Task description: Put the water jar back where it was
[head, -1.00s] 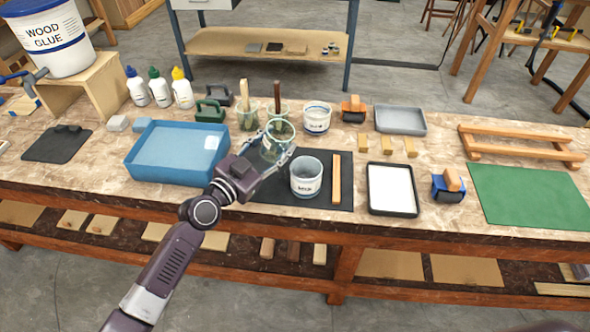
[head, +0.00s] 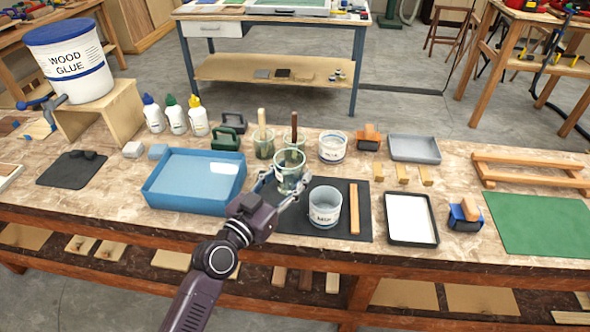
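My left gripper (head: 285,190) is shut on a clear glass jar (head: 290,172), the water jar. The jar is roughly upright at the back edge of the black mat (head: 292,225), left of the white MIX pot (head: 325,206). I cannot tell whether its base touches the bench. Just behind it stand a glass jar with a dark-handled tool (head: 294,138) and a jar with a wooden-handled brush (head: 264,145); the held jar partly covers the first. My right gripper is not in view.
A blue tray (head: 196,208) lies close to the left of the gripper. A white tub (head: 332,147) stands at the back right of the jar. A wooden stick (head: 354,209) lies on the mat. Glue bottles (head: 176,116) and a green clamp-like block (head: 226,139) stand at the back left.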

